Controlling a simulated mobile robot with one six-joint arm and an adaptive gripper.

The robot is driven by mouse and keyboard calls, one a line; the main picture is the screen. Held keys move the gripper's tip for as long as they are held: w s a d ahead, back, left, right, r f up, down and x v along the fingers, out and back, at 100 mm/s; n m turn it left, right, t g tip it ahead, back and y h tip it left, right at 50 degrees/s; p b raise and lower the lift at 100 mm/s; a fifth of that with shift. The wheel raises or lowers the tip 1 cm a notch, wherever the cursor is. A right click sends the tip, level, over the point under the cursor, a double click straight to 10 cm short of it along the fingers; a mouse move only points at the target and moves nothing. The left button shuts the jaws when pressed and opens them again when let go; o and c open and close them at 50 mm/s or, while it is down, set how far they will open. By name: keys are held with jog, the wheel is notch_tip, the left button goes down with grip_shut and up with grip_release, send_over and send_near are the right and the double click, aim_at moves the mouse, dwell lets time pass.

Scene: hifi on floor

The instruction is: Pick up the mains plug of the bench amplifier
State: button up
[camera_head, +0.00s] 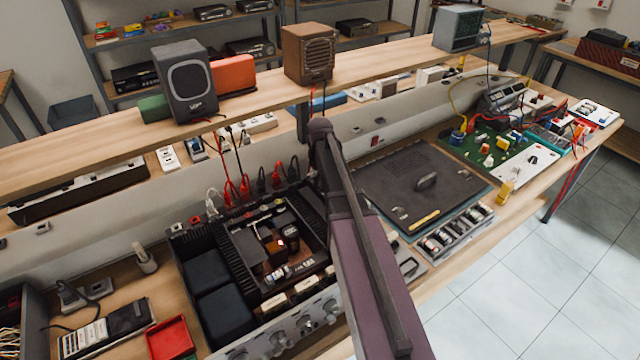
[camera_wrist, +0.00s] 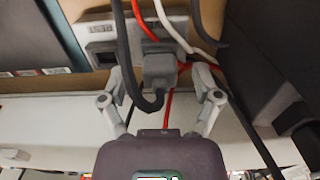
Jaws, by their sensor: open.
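The bench amplifier (camera_head: 275,250) is an open black chassis with silver knobs, on the bench in the head view. In the wrist view, a dark grey plug (camera_wrist: 160,70) sits at a white socket strip (camera_wrist: 100,38). A thick dark cable (camera_wrist: 125,60) loops down and curves up into the plug's lower end. My gripper (camera_wrist: 160,76) is open, with one finger on each side of the plug and a visible gap at both sides. Whether the fingertips reach its depth is hard to tell. In the head view my arm hides the gripper and the plug.
A white cable (camera_wrist: 172,25) and red cables pass close beside the plug, one red strand running behind it. Black casing stands at the right of the wrist view.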

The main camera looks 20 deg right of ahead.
grip_shut()
jog(key=shift+r, duration=0.1)
dwell(0.3)
notch_tip(320, 180, up, 10)
jog(key=p, duration=1)
jog(key=shift+s, duration=0.1)
dwell(0.7)
